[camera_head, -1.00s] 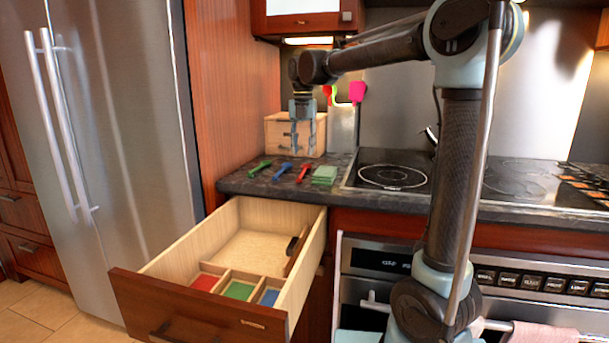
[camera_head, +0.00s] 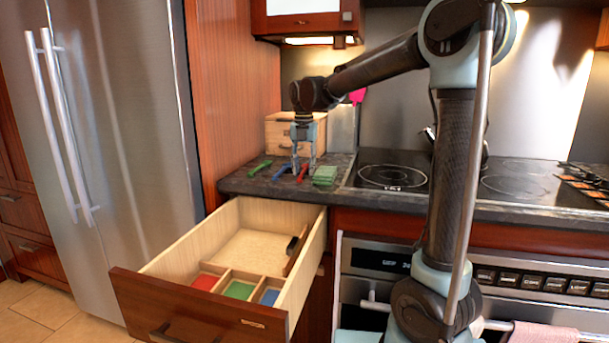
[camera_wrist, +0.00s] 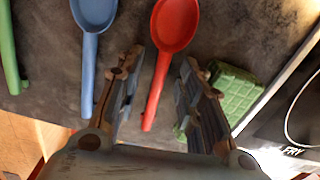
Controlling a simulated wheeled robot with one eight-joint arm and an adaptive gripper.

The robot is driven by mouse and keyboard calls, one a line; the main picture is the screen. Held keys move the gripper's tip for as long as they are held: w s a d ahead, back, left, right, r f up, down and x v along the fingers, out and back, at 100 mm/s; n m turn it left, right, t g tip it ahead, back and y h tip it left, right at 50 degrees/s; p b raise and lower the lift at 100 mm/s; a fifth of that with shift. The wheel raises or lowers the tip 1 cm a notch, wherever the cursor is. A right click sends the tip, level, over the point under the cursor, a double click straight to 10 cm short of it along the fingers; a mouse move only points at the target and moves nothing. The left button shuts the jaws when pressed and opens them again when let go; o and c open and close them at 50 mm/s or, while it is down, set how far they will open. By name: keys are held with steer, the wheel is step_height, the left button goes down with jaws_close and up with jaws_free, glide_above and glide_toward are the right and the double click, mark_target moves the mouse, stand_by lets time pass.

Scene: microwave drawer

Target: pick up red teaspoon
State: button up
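My gripper (camera_head: 304,172) is open above the counter, with one finger on each side of the red handle. In the wrist view my gripper (camera_wrist: 160,72) shows a clear gap around the handle. The exact height of the fingertips over the spoon cannot be told.
A green spoon (camera_head: 260,166) lies at the far left. The blue spoon (camera_wrist: 90,40) is close beside the left finger. A wooden box (camera_head: 281,134) stands behind, the stovetop (camera_head: 392,176) is to the right. An open drawer (camera_head: 180,316) with coloured compartments (camera_head: 239,290) juts out below.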

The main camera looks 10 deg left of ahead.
mark_target(304, 169)
jaws_close()
step_height(304, 169, up, 10)
stand_by(0.6)
